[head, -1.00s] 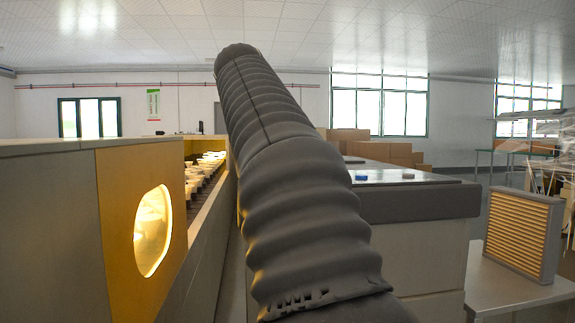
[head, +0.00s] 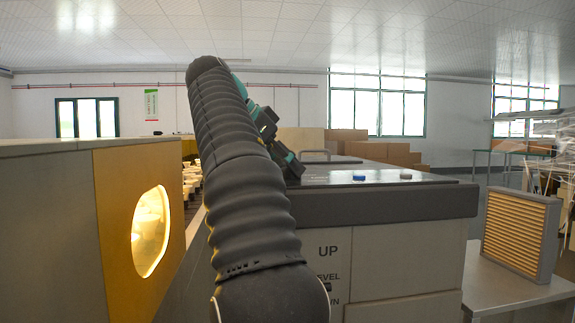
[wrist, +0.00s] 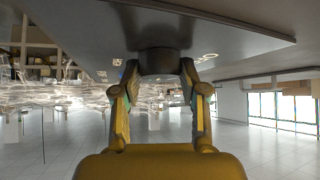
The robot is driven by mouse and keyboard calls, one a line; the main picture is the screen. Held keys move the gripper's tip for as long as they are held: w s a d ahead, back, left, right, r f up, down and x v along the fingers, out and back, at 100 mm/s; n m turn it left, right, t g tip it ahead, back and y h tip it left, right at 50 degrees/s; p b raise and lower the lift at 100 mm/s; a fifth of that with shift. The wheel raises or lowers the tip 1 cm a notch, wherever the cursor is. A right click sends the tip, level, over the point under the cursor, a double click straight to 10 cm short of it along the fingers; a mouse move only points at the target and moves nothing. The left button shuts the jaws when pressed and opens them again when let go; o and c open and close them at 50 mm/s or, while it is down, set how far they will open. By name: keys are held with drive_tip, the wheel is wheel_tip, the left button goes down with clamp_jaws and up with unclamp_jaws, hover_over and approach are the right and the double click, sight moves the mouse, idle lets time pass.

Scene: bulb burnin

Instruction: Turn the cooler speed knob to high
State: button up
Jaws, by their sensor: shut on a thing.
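A dark round knob (wrist: 158,60) stands out from a dark panel (wrist: 235,28) in the wrist view, with small pale markings near it that I cannot read. My gripper (wrist: 160,72) has a yellow finger on each side of the knob and is shut on it. In the head view my gripper (head: 294,167) is partly behind my arm, its fingertips down at the dark top panel of the grey cabinet (head: 400,246). The knob is hidden there, and its setting cannot be read.
A blue button (head: 359,177) and a brownish one (head: 406,176) sit on the cabinet top, with a handle (head: 314,154) behind. A housing with a glowing oval window (head: 151,231) stands left. A pleated filter (head: 520,232) stands on a table at right.

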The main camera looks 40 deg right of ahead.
idle(0.3)
drive_tip(key=o, duration=1.1)
drive_tip(key=shift+o, duration=0.2)
